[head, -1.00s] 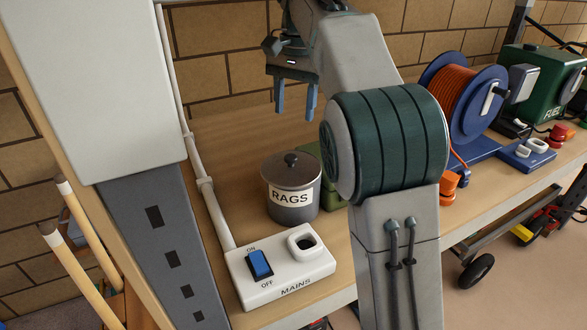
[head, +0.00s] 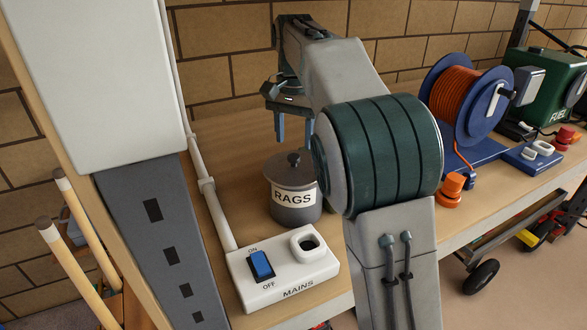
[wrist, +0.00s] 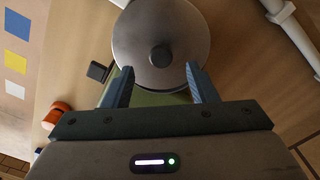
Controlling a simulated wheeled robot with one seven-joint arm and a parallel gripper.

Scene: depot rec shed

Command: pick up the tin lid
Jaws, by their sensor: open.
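The tin lid (head: 287,167) is a round grey disc with a dark knob (head: 293,159) in its middle. It sits on the grey tin (head: 293,205) labelled RAGS on the bench. My gripper (head: 294,138) is open and points down above the lid, its fingers apart from the knob in the head view. In the wrist view the lid (wrist: 140,38) lies just beyond the open fingers (wrist: 161,78), with the knob (wrist: 161,56) between their lines. The tin's far side is hidden.
A white MAINS box (head: 285,272) with a blue switch stands in front of the tin. A white pipe (head: 212,195) runs along the left. A green thing (wrist: 160,98) lies beside the tin. A blue cable reel (head: 465,95) stands right.

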